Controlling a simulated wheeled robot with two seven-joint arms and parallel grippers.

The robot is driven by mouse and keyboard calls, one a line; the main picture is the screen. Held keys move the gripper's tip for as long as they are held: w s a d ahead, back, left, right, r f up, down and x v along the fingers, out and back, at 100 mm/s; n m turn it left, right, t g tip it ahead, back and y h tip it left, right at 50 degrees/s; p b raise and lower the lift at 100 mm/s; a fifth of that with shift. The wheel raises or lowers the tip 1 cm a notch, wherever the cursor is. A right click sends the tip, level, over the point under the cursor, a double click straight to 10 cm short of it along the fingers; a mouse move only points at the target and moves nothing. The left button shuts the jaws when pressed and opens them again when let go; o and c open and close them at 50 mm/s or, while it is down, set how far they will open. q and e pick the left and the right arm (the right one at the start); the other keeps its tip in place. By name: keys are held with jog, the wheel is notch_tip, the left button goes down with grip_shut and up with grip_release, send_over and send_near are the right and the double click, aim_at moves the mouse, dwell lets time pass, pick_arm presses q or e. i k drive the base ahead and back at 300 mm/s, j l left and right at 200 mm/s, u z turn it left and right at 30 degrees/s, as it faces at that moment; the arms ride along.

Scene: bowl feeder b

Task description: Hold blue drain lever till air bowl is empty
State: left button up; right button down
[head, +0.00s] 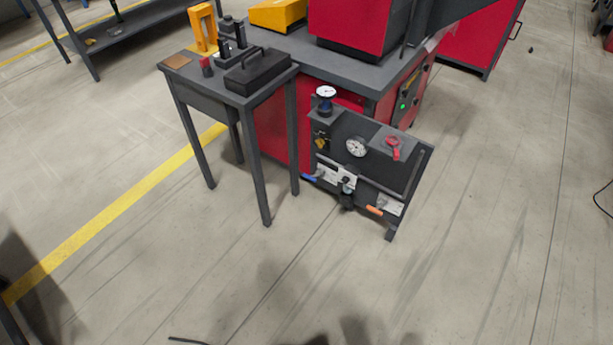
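The blue drain lever (309,178) is small and sits at the lower left of a dark air panel (378,150) in the head view. The panel stands in front of a red machine. A small bowl-like dark part (347,200) hangs under the middle of the panel; I cannot tell whether it is the air bowl or how full it is. An upper left unit with a round gauge (326,92) is also on the panel. Neither of my grippers is in view.
A second gauge (356,147), a red knob (393,146) and an orange lever (374,210) are on the panel. A dark side table (180,84) with a black toolbox (257,71) stands to its left.

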aim_at(312, 178)
jog(key=i+j+z, duration=0.1)
jog(key=i+j, duration=0.15)
jog(key=i+j+z, duration=0.1)
jog(key=j, duration=0.35)
jog(key=i+j+z, duration=0.1)
jog(key=i+j, duration=0.25)
jog(key=i+j+z, duration=0.15)
jog(key=j, duration=0.3)
jog(key=i+j+z, duration=0.1)
jog(key=i+j, duration=0.15)
jog(key=j, duration=0.2)
jog(key=i+j+z, duration=0.1)
jog(key=j, duration=0.35)
jog(key=i+j+z, duration=0.1)
jog(key=j, duration=0.35)
jog(key=i+j+z, duration=0.1)
jog(key=i+j, duration=0.15)
jog(key=j, duration=0.2)
